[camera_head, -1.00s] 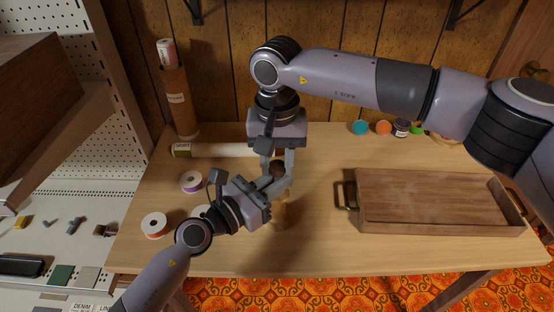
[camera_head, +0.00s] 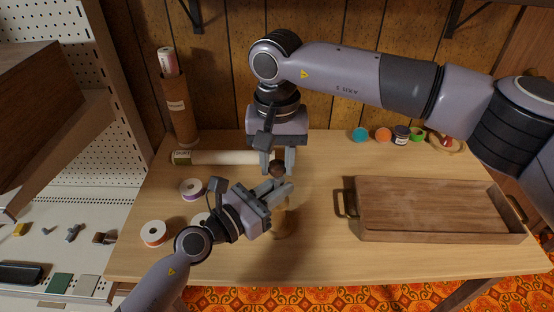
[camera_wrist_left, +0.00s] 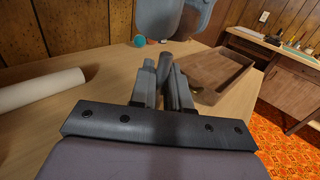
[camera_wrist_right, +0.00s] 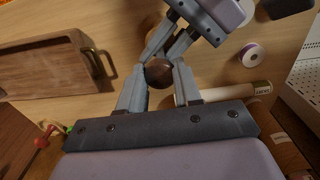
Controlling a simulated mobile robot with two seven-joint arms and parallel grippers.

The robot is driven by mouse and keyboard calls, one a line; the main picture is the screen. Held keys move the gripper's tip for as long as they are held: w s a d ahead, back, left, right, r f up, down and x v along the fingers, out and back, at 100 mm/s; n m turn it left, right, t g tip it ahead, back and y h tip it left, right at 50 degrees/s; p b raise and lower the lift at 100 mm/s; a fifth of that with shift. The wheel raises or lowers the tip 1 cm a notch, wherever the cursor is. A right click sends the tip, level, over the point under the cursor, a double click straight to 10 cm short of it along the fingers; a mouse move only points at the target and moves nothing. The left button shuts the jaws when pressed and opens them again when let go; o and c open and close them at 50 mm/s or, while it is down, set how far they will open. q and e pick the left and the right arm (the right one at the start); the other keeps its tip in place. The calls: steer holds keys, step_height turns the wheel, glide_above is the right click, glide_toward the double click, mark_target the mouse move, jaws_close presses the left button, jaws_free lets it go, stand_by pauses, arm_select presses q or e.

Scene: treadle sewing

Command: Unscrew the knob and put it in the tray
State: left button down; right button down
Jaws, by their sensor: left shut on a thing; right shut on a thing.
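The knob (camera_head: 277,168) is a small dark brown ball. It shows clearly in the right wrist view (camera_wrist_right: 158,73), between the fingers of my right gripper (camera_wrist_right: 160,78), which is shut on it from above. The fingers hide the join between knob and wooden piece. The wooden tray (camera_head: 440,237) lies to the right, with metal handles at its ends; its visible floor is bare.
Thread spools (camera_head: 191,189) (camera_head: 153,233) lie left of my left arm. A pale roll (camera_head: 225,157) lies behind my grippers. Several small coloured items (camera_head: 383,134) stand along the back edge. The table between the wooden piece and the tray is clear.

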mark_target(277, 164)
steer(key=shift+r, duration=1.95)
arm_select(q)
steer(key=c, duration=1)
jaws_free()
